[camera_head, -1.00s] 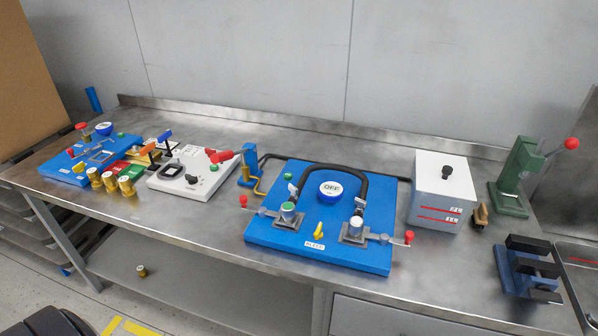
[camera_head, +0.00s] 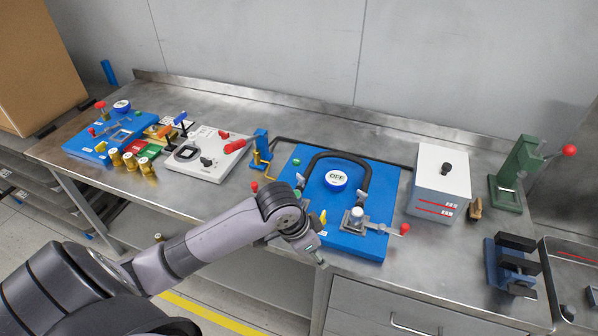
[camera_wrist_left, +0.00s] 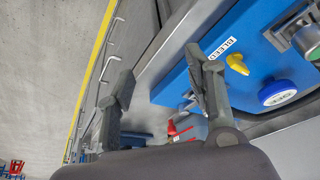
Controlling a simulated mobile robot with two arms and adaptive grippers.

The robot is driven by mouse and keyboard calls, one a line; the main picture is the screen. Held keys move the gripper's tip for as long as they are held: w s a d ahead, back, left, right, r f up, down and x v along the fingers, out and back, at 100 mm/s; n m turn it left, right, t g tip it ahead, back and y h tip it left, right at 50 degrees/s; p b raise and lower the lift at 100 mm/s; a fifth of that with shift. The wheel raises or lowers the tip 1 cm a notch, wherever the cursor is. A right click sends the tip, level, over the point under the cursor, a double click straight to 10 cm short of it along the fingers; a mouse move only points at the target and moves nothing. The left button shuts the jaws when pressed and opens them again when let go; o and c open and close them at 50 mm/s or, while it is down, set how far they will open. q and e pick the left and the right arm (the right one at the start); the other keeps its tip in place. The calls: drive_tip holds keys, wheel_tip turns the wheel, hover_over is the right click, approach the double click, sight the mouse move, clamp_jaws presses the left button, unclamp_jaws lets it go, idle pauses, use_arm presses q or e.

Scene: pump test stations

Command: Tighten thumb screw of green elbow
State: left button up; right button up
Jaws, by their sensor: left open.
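The green-topped elbow (camera_head: 297,194) is on the left of the blue BLEED board (camera_head: 376,215), at one end of a black hose. My left wrist hides most of it in the head view. Its green ring (camera_wrist_left: 313,48) shows at the upper right edge of the left wrist view. A small grey part (camera_head: 300,181) is beside the elbow; I cannot tell if it is the thumb screw. My left gripper (camera_head: 318,258) is at the board's front edge, apart from the elbow. Its fingers (camera_wrist_left: 160,75) are open and empty. My right gripper is not in view.
A yellow lever (camera_wrist_left: 237,63) and OFF dial (camera_head: 336,179) are on the board. A red-tipped handle (camera_head: 404,229) sticks out at its right. A white box (camera_head: 440,180) and green press (camera_head: 510,178) are farther right. A white station (camera_head: 205,155) is left.

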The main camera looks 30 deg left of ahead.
use_arm(q)
drive_tip(key=w+a+r, duration=0.6)
drive_tip(key=w+a, duration=0.1)
drive_tip(key=a, duration=0.1)
drive_tip(key=n, duration=0.3)
approach(300, 177)
drive_tip(key=shift+t+y, duration=0.3)
drive_tip(key=shift+t, duration=0.1)
drive_tip(key=p+x, duration=0.1)
drive_tip(key=x, duration=0.2)
drive_tip(key=p+x, duration=0.1)
drive_tip(key=x, duration=0.2)
drive_tip(key=p+x, duration=0.1)
drive_tip(key=x, duration=0.2)
drive_tip(key=shift+s+d+f+p, duration=0.15)
drive_tip(key=shift+s+f+p, duration=0.1)
drive_tip(key=shift+p, duration=0.1)
drive_tip(key=shift+c, duration=0.5)
clamp_jaws()
